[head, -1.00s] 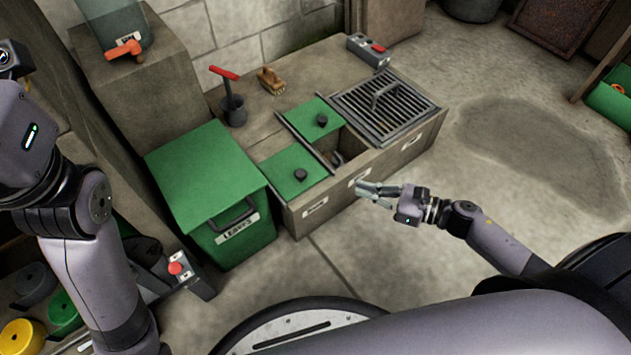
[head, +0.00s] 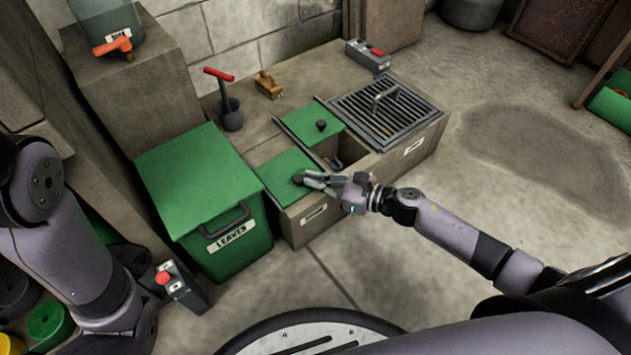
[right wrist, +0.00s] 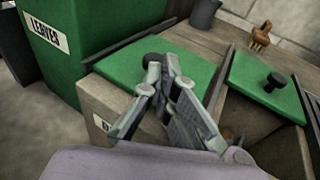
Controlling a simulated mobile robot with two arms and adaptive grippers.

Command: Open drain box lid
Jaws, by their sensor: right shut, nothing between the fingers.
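A low stone box holds two green lids with black knobs. The nearer lid (head: 285,168) lies flat over the left compartment, and its knob also shows in the right wrist view (right wrist: 152,59). The farther lid (head: 309,124) lies behind it, with its own knob (right wrist: 274,81). A dark metal grate (head: 387,108) with a handle covers the right part of the box. My right gripper (head: 305,179) is shut and empty at the nearer lid's knob. Its fingers partly hide the knob; I cannot tell whether they touch. My left gripper is out of view.
An open compartment (head: 345,150) with something dark inside lies beside the lids. A green bin (head: 205,190) labelled LEAVES stands close on the left. A red-handled tool in a dark cup (head: 229,108) and a brush (head: 269,84) stand behind.

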